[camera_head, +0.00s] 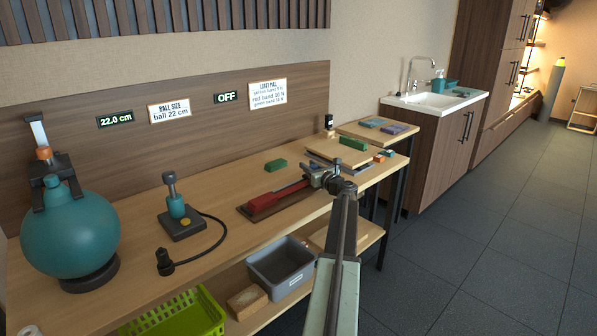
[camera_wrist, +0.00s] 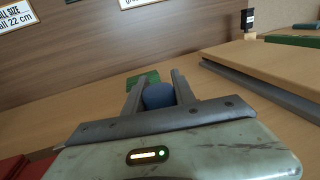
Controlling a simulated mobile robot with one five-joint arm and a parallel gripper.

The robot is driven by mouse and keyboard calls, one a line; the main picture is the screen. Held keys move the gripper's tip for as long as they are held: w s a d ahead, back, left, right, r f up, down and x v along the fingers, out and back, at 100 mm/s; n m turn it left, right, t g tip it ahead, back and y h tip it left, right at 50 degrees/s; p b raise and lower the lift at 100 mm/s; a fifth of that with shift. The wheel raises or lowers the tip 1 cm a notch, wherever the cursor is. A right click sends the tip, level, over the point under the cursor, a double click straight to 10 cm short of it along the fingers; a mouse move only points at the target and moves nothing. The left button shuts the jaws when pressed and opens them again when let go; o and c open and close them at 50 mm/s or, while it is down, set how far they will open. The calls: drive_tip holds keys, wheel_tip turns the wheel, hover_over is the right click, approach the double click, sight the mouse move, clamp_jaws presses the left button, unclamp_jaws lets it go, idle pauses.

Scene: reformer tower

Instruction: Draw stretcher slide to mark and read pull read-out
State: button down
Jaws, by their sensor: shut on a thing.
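The stretcher slide seems to be the red body (camera_head: 275,195) on a dark brown board with a grey rail, lying on the bench. Its red part also shows at the lower left of the wrist view (camera_wrist: 12,166). My gripper (camera_head: 325,176) is at the right end of this rail. In the wrist view my gripper (camera_wrist: 157,82) has its two fingers around a blue rounded knob (camera_wrist: 158,96). The pull read-out on the back panel seems to be the display (camera_head: 226,97) showing OFF. No mark on the slide can be made out.
A sign (camera_head: 267,93) lists yellow, red and green bands. A 22.0 cm display (camera_head: 115,119), a teal ball (camera_head: 70,235) and a small pump (camera_head: 178,215) are at left. A green block (camera_head: 276,165) lies behind the slide; wooden boards (camera_head: 338,151) are at right. A grey bin (camera_head: 281,268) sits below.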

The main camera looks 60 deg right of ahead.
drive_tip(key=shift+s+d, duration=0.25)
drive_tip(key=shift+d, duration=0.3)
drive_tip(key=shift+s+d, duration=0.2)
drive_tip(key=shift+d, duration=0.35)
drive_tip(key=c, duration=1)
unclamp_jaws()
drive_tip(key=shift+d, duration=0.1)
drive_tip(key=shift+a, duration=0.25)
drive_tip(key=shift+s+a, duration=0.15)
drive_tip(key=shift+s, duration=0.15)
drive_tip(key=v, duration=0.7)
drive_tip(key=shift+s, duration=0.1)
